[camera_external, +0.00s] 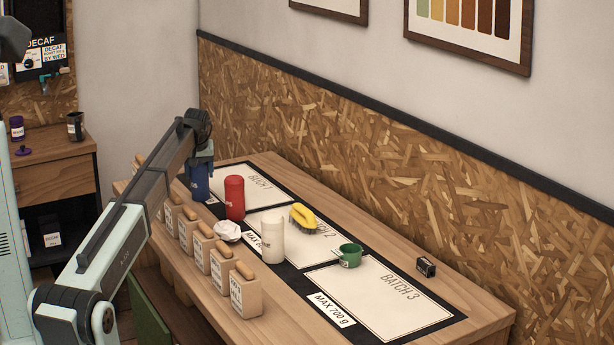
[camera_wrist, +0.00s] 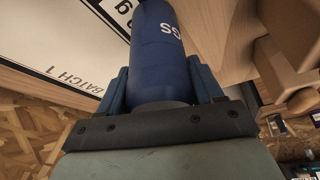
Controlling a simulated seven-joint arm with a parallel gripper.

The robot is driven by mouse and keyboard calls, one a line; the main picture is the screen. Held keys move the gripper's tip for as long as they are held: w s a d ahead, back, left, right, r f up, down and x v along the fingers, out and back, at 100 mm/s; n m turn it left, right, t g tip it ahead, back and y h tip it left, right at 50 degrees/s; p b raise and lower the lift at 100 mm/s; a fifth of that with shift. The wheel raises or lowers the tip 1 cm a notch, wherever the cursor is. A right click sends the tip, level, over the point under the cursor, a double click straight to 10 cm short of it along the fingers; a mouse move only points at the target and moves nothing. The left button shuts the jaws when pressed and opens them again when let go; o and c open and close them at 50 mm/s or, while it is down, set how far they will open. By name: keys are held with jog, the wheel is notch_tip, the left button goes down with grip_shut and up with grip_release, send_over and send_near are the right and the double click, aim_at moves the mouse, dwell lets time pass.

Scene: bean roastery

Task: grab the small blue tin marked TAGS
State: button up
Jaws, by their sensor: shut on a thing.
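The blue tin (camera_external: 201,181) is a dark blue cylinder at the far left end of the worktable, by the BATCH 1 panel. In the wrist view the tin (camera_wrist: 160,50) fills the space between the blue fingers, with pale letters partly showing on its side. My gripper (camera_external: 203,160) comes down over its top and is shut on it; in the wrist view a finger of my gripper (camera_wrist: 162,90) lies on each side. I cannot tell whether the tin's base touches the table.
A red canister (camera_external: 235,198) stands close to the tin's right. BATCH 3 (camera_external: 375,300) is clear.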

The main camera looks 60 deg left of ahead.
jog(key=c, duration=0.5)
